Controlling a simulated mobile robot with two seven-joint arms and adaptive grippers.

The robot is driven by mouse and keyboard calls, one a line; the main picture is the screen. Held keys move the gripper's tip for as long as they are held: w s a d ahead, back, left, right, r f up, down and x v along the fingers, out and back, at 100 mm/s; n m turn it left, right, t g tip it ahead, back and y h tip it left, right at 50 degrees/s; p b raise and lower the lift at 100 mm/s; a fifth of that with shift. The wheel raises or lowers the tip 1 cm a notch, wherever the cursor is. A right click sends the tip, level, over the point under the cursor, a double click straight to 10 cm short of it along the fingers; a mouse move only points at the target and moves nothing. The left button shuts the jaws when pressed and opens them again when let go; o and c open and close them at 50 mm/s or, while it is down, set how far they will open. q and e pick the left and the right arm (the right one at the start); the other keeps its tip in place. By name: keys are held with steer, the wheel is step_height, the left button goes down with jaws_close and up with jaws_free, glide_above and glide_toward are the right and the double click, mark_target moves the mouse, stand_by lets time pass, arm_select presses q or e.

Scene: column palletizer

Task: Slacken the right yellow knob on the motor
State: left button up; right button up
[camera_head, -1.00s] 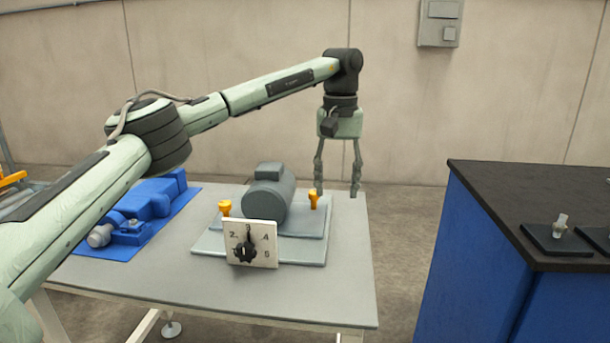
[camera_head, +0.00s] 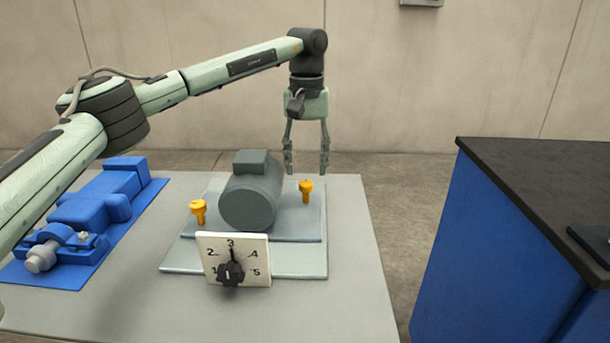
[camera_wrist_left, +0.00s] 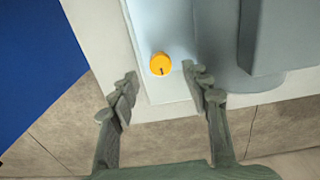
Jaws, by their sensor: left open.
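The grey motor (camera_head: 250,195) sits on a stepped grey base (camera_head: 310,262) on the table. The right yellow knob (camera_head: 305,190) stands on the base just right of the motor. It also shows in the left wrist view (camera_wrist_left: 160,63), with a dark mark on its top. The left yellow knob (camera_head: 198,211) is on the motor's other side. My left gripper (camera_head: 306,165) points down, open and empty, its fingertips just above or behind the right knob. In the wrist view its fingers (camera_wrist_left: 165,82) lie either side of the knob's line, apart from it. My right gripper is not in view.
A white dial plate (camera_head: 255,275) with a black pointer near 3 stands before the motor. A blue vise-like device on a blue mat (camera_head: 20,270) lies at the left. A blue cabinet (camera_head: 470,260) with a dark top stands right, across a floor gap.

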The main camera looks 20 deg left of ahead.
mark_target(306, 183)
arm_select(q)
step_height(306, 183, down, 3)
steer(key=shift+f, duration=0.35)
steer(key=c, duration=1)
jaws_close()
